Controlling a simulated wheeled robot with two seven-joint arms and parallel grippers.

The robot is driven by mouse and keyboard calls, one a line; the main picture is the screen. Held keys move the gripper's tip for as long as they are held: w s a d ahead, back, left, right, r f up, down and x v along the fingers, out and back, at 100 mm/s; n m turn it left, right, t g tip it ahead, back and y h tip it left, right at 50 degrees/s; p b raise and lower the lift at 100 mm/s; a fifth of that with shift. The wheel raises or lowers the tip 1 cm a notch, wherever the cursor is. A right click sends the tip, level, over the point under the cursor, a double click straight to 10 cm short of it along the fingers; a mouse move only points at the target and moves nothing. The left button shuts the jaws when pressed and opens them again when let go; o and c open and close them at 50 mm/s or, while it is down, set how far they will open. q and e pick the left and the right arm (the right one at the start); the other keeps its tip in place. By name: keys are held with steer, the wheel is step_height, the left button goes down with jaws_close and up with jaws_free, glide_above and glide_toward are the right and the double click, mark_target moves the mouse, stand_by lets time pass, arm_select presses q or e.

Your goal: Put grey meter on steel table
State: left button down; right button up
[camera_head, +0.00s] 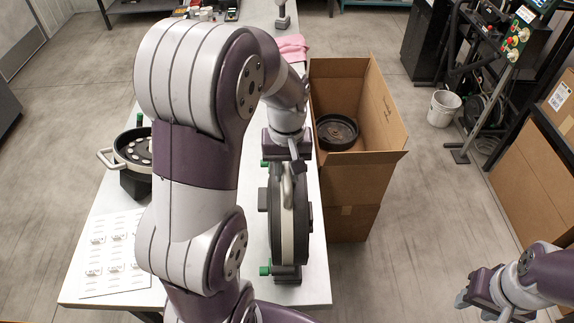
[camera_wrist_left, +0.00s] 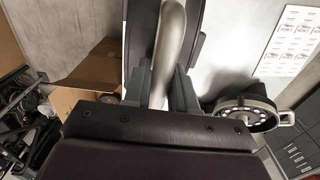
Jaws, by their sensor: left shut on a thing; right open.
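The grey meter (camera_head: 288,225), a dark disc with a pale rim and handle, stands on edge over the right side of the steel table (camera_head: 210,290). My left gripper (camera_head: 289,168) is shut on its handle from above. In the left wrist view the pale handle (camera_wrist_left: 167,50) runs between the fingers of my left gripper (camera_wrist_left: 168,88). Dark parts with green knobs (camera_head: 265,270) show beside and below the meter; I cannot tell whether it touches them or the table. My right gripper (camera_head: 480,290) is open and empty, away from the table at lower right.
A second round meter (camera_head: 135,148) with a pale handle sits at the table's left, also in the left wrist view (camera_wrist_left: 243,112). A printed sheet (camera_head: 115,262) lies in front of it. An open cardboard box (camera_head: 375,170) right of the table holds a dark round part (camera_head: 337,132).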

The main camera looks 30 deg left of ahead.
arm_select(q)
steer(key=c, duration=0.9)
jaws_free()
steer(key=shift+r, duration=0.15)
steer(key=shift+r, duration=0.3)
step_height(320, 180, up, 5)
steer(key=shift+f, duration=0.15)
step_height(320, 180, up, 7)
steer(key=p, duration=0.7)
steer(key=shift+f, duration=0.2)
